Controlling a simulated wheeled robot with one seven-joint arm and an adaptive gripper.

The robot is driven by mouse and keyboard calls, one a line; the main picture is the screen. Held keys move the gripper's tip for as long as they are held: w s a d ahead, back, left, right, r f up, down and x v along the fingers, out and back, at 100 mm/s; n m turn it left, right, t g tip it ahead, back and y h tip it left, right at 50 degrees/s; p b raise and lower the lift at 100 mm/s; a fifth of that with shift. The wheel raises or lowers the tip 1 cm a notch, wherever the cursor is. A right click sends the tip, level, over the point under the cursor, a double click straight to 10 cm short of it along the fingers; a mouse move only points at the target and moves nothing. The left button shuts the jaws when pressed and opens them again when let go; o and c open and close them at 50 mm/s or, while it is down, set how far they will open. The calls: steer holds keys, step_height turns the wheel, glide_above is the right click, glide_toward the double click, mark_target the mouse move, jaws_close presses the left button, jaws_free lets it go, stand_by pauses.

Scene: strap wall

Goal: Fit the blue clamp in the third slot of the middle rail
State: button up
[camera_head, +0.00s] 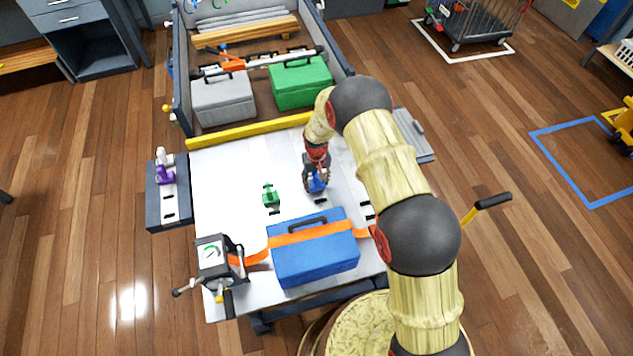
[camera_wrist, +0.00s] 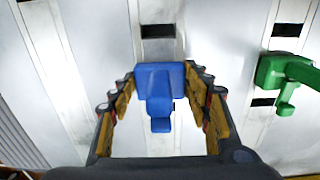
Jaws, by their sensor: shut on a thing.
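The blue clamp (camera_wrist: 158,90) is between the two fingers of my gripper (camera_wrist: 162,75), which is shut on it. In the head view, my gripper (camera_head: 316,180) holds the blue clamp (camera_head: 317,186) over the right half of the pale worktop (camera_head: 230,160). In the wrist view, a pale rail strip passes behind the clamp, with one dark slot (camera_wrist: 158,31) showing beyond it. Any slot directly beneath the clamp is hidden. I cannot tell whether the clamp touches the rail. A green clamp (camera_head: 271,196) stands on a neighbouring strip; it also shows in the wrist view (camera_wrist: 285,75).
A blue case (camera_head: 315,262) under an orange strap (camera_head: 310,233) lies at the front, with a gauge box (camera_head: 212,252) to its left. A purple clamp (camera_head: 164,172) stands on the left ledge. Behind the yellow bar (camera_head: 250,131) are grey (camera_head: 223,103) and green (camera_head: 300,86) cases.

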steer(key=shift+f+b, duration=0.35)
steer(key=shift+f, duration=0.25)
steer(key=o, duration=1.1)
steer(key=shift+o, duration=0.2)
steer(key=shift+r, duration=0.15)
step_height(320, 180, up, 12)
steer(key=shift+f, duration=0.1)
steer(key=shift+s, duration=0.1)
